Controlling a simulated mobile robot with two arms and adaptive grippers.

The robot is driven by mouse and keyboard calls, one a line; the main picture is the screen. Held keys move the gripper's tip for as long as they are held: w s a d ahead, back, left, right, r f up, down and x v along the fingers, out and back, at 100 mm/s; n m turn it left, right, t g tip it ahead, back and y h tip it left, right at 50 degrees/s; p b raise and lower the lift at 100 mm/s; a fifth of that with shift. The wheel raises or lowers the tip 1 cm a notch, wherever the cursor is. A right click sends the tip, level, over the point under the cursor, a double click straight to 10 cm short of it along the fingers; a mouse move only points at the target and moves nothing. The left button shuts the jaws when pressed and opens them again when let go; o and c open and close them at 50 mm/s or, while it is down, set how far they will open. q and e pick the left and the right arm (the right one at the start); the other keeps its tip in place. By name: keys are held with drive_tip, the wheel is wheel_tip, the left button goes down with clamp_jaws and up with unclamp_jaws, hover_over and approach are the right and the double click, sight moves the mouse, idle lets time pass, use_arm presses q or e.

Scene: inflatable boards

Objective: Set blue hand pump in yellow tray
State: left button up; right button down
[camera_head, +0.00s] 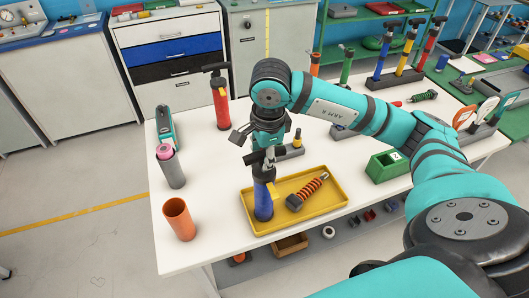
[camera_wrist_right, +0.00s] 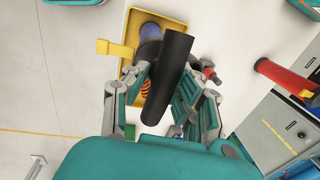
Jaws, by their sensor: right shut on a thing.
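The blue hand pump (camera_head: 263,204) stands roughly upright over the left end of the yellow tray (camera_head: 318,214). Its lower end appears within the tray's outline; I cannot tell whether it touches the tray floor. My right gripper (camera_head: 263,162) comes down from above and is shut on the pump's upper part, just below the handle. In the right wrist view the dark handle (camera_wrist_right: 170,78) lies across between the fingers, with the blue body (camera_wrist_right: 150,31) and tray rim (camera_wrist_right: 134,20) beyond. The pump's yellow tab (camera_wrist_right: 115,48) sticks out sideways. My left gripper is not in view.
A shock absorber with an orange-red spring (camera_head: 309,191) lies in the tray, right of the pump. An orange cup (camera_head: 179,219), a grey tube (camera_head: 171,168) and a red pump (camera_head: 220,105) stand to the left.

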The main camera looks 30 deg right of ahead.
drive_tip(key=c, duration=1.1)
unclamp_jaws()
drive_tip(key=r, duration=0.4)
drive_tip(key=s+r, duration=0.1)
drive_tip(key=r, duration=0.7)
drive_tip(key=shift+s+a+b, duration=0.2)
drive_tip(key=shift+s+b, duration=0.1)
drive_tip(key=shift+b, duration=0.05)
